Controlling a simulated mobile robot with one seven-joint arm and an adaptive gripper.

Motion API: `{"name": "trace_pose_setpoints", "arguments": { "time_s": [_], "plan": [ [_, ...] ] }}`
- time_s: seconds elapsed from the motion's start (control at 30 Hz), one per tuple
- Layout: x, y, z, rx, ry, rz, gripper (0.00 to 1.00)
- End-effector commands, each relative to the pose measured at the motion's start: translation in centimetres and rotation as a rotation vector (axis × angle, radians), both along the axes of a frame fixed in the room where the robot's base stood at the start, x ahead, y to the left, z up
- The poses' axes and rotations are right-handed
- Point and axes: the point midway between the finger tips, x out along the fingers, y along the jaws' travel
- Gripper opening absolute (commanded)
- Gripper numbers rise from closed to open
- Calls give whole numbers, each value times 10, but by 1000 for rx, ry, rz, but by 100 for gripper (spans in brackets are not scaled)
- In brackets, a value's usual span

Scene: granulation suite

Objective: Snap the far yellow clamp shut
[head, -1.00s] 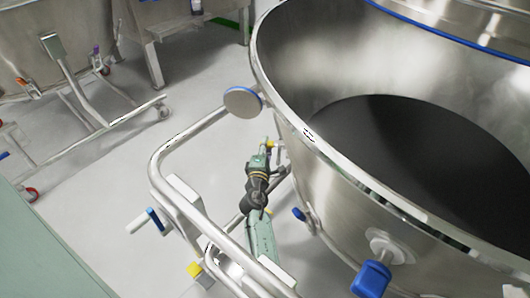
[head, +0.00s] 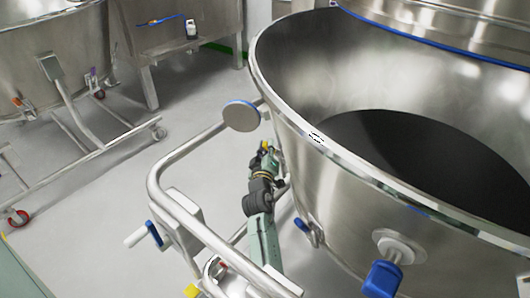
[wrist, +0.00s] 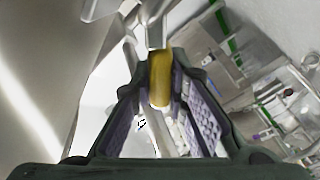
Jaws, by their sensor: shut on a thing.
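The far yellow clamp (wrist: 160,78) shows in the wrist view as a yellow handle between my two fingers. My gripper (wrist: 160,95) is shut on this handle, with a ridged pad on each side of it. In the head view my gripper (head: 267,156) is small, low beside the steel bowl's outer wall, and a bit of the yellow clamp (head: 264,145) shows at its tip. The clamp's base and latch are hidden, so I cannot tell its angle. Another yellow piece (head: 192,291) shows nearer, at the bottom of the head view.
The large steel bowl (head: 335,195) with dark contents stands close on the right. A tubular rail (head: 190,215) runs left of my arm. A blue handle (head: 382,279) and a round disc (head: 241,116) stick out near the bowl. Open floor lies left, before another steel vessel (head: 50,50).

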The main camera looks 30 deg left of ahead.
Motion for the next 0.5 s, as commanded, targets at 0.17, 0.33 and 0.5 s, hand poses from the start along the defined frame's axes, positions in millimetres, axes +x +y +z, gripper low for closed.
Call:
{"name": "trace_pose_setpoints", "arguments": {
  "time_s": [0.17, 0.33, 0.5],
  "plan": [
    [2, -5, 3, 90, 43, -1, 0],
    [3, -8, 6, 145, 67, -2, 0],
    [4, -9, 8, 171, 79, -2, 0]
  ]
}}
